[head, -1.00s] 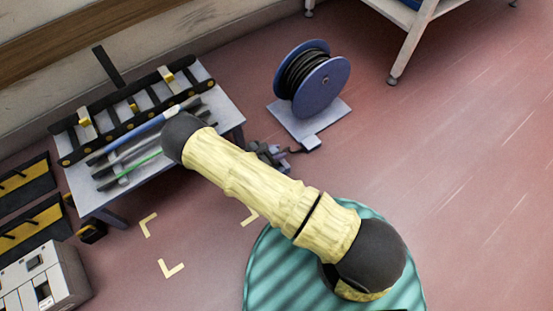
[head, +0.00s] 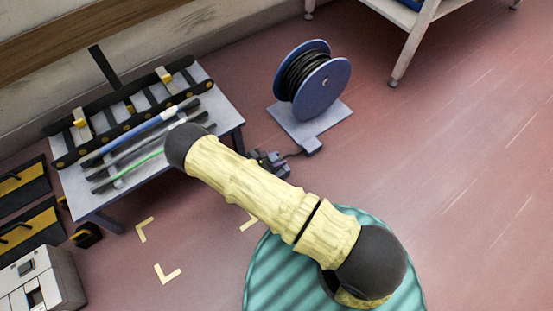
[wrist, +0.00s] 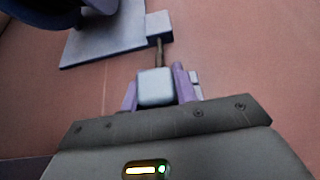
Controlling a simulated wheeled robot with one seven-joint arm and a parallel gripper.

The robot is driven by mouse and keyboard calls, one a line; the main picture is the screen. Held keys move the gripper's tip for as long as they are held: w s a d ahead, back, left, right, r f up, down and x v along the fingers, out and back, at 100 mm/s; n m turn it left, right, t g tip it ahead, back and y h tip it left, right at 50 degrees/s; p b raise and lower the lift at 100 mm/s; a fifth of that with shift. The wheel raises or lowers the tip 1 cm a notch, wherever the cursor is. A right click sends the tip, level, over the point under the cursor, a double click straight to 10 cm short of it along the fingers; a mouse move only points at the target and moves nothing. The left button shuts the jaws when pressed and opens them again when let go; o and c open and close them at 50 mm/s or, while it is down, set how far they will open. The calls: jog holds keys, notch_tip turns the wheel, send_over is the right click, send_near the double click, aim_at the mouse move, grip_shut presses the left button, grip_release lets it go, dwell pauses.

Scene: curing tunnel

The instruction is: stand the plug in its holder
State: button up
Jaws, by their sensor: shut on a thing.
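My gripper (wrist: 157,84) is shut on the plug (wrist: 155,90), a pale blue-white block between its two purple fingers in the wrist view. A dark cable (wrist: 159,50) runs from the far end of the plug to a small grey box on the cable reel's base plate. In the head view my gripper (head: 268,163) shows as a dark shape beyond my pale yellow arm, left of the reel's base; the plug cannot be made out there. I cannot tell which thing is the plug's holder.
The cable reel (head: 302,88) stands on a blue-grey base plate (head: 335,115). A table (head: 225,112) with racks and several rods is at left. A grey machine (head: 40,283) and black-yellow panels (head: 28,235) are at lower left. Red floor (head: 440,170) at right is open.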

jog(key=o, duration=1.1)
jog(key=shift+a+r, duration=0.1)
jog(key=shift+r, duration=0.15)
jog(key=p+v, duration=0.6)
jog(key=v, duration=0.5)
jog(key=shift+s+a+r, duration=0.1)
jog(key=shift+s+a, duration=0.15)
jog(key=shift+a, duration=0.05)
